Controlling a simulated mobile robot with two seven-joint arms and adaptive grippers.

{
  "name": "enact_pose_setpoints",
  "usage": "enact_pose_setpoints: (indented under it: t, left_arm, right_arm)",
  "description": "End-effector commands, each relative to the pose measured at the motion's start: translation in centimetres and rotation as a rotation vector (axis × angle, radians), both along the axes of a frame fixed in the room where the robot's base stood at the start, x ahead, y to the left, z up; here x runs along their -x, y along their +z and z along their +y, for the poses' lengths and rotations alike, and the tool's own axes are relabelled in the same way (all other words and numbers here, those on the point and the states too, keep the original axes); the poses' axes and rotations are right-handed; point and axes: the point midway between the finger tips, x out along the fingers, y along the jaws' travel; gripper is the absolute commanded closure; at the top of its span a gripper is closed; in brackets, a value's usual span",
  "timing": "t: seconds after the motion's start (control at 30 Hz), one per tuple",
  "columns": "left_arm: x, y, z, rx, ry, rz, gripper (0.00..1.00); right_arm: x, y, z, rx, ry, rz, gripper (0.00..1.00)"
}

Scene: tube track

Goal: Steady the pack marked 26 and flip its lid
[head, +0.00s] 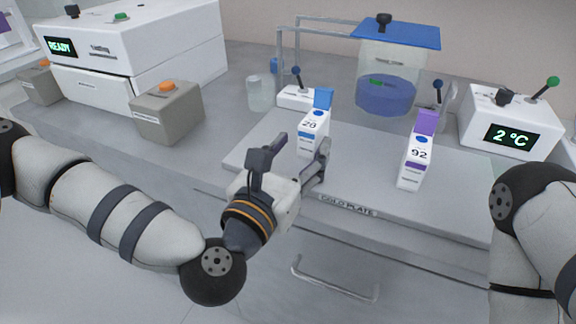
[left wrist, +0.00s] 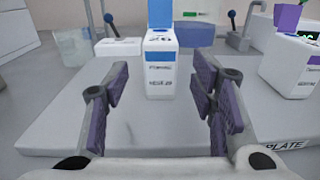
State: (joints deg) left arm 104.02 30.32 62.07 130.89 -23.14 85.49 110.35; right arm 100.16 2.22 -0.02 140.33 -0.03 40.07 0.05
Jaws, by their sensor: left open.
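A white pack with blue markings (head: 313,138) stands upright on the cold plate (head: 262,150). Its number looks like 20 or 26; I cannot read the second digit surely. Its blue lid (head: 323,98) stands raised at the top. In the left wrist view the same pack (left wrist: 160,72) is straight ahead, between the fingers in the picture but beyond their tips. My left gripper (head: 301,150) is open and empty in front of the pack, not touching it. Its purple-padded fingers show in the left wrist view (left wrist: 160,90). My right gripper is out of view.
A similar pack marked 92 (head: 413,165) with a purple lid stands to the right on the plate. A clear tank of blue liquid (head: 386,92) stands behind. A grey box with an orange button (head: 167,113) is at left, and a 2 °C unit (head: 511,125) at right.

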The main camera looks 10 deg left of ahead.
Motion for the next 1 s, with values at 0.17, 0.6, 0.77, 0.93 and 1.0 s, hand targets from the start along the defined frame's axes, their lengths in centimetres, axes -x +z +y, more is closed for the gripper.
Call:
enact_pose_setpoints:
  t: [0.17,0.6,0.77,0.93,1.0]
  left_arm:
    - [-3.3,-0.5,-1.3,-0.002,-0.001,0.005,0.48]
    - [-4.9,0.0,-1.8,-0.001,-0.002,0.001,0.51]
    - [-4.9,0.0,-1.8,-0.001,-0.002,0.001,0.87]
    - [-4.9,0.0,-1.8,-0.002,-0.002,0.002,1.00]
    - [-4.9,0.0,-1.8,-0.002,-0.002,0.002,1.00]
  right_arm:
    - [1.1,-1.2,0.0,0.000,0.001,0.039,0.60]
    - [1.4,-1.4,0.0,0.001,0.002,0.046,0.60]
    - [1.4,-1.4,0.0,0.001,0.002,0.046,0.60]
    - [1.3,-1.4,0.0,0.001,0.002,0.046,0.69]
    - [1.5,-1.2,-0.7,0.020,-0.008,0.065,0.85]
